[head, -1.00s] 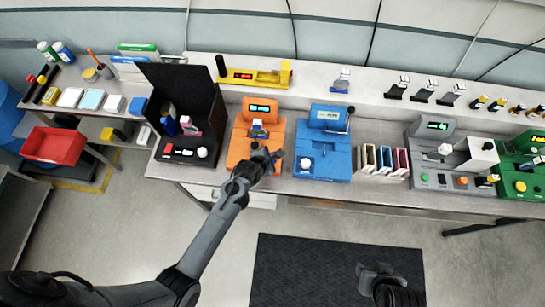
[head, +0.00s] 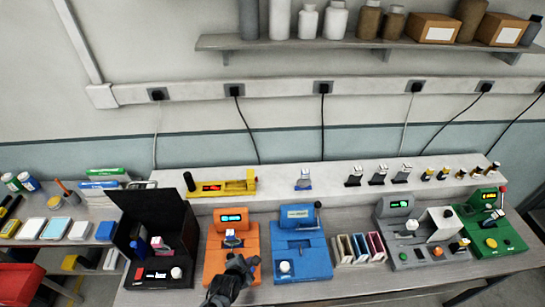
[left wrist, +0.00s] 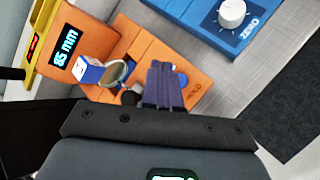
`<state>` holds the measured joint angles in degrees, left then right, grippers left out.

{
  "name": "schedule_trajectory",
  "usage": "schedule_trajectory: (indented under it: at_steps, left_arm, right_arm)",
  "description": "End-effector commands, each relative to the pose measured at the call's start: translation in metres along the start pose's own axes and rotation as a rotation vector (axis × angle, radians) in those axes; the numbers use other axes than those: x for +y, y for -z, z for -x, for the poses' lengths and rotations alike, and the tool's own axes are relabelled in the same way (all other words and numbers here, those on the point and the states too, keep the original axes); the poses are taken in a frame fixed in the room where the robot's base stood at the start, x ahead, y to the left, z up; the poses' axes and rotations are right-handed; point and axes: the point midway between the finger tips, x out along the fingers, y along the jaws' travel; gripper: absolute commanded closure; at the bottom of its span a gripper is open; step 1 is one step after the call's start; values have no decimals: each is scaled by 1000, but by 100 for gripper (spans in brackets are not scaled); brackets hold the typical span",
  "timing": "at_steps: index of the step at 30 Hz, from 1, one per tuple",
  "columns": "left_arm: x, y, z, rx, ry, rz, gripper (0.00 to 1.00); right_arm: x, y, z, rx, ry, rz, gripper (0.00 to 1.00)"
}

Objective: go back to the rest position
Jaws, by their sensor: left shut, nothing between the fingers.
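My left gripper (head: 243,263) is over the front part of the orange module (head: 212,272) on the bench. The display there (left wrist: 66,46) seems to read 85 mm. My right gripper is out of view.
The blue module (head: 318,262) with a white knob stands right of the orange one, and the black open box (head: 165,215) left of it. Coloured frames, a grey module (head: 415,232) and a green module (head: 490,235) follow to the right. A wall shelf (head: 300,42) holds bottles and boxes.

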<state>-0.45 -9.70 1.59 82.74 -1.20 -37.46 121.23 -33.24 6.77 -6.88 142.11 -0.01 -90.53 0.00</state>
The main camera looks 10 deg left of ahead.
Motion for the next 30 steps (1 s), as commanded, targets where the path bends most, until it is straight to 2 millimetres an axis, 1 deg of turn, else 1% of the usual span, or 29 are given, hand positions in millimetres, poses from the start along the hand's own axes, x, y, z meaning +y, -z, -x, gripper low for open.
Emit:
schedule_trajectory:
  at_steps: [2, 5, 8, 9, 11, 12, 14, 15, 17, 18, 20, 21, 23, 24, 27, 30]
  left_arm:
    - [-9, 8, 1, 12, 13, 1, 100]
    - [-25, 28, 4, 38, 35, -4, 100]
    - [-47, 56, 12, 74, 62, -19, 100]
    - [-53, 68, 22, 87, 65, -32, 100]
    - [-56, 82, 40, 100, 61, -56, 100]
    - [-57, 90, 55, 111, 64, -82, 100]
    - [-58, 97, 79, 126, 81, -167, 100]
    - [-58, 100, 95, 135, 97, -244, 100]
    - [-58, 101, 120, 144, 129, -392, 100]
    - [-57, 100, 138, 147, 156, -504, 100]
    - [-56, 96, 164, 145, 196, -679, 100]
    - [-55, 93, 181, 140, 225, -799, 100]
    - [-53, 86, 205, 124, 267, -983, 100]
    - [-51, 81, 220, 110, 294, -1107, 100]
    - [-45, 68, 256, 64, 356, -1409, 100]
    - [-37, 55, 282, 11, 403, -1680, 100]
  right_arm:
    - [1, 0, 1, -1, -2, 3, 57]
    - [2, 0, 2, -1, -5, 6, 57]
    - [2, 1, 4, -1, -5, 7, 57]
    - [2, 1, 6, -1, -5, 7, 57]
    - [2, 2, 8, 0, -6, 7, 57]
    - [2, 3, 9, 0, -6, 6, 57]
    - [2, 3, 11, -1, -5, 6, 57]
    - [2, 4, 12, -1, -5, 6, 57]
    - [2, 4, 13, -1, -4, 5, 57]
    - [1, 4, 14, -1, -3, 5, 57]
    - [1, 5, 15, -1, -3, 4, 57]
    - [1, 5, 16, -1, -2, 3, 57]
    - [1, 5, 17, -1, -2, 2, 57]
    - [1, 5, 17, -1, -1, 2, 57]
    - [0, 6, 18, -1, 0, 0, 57]
    - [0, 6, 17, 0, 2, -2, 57]
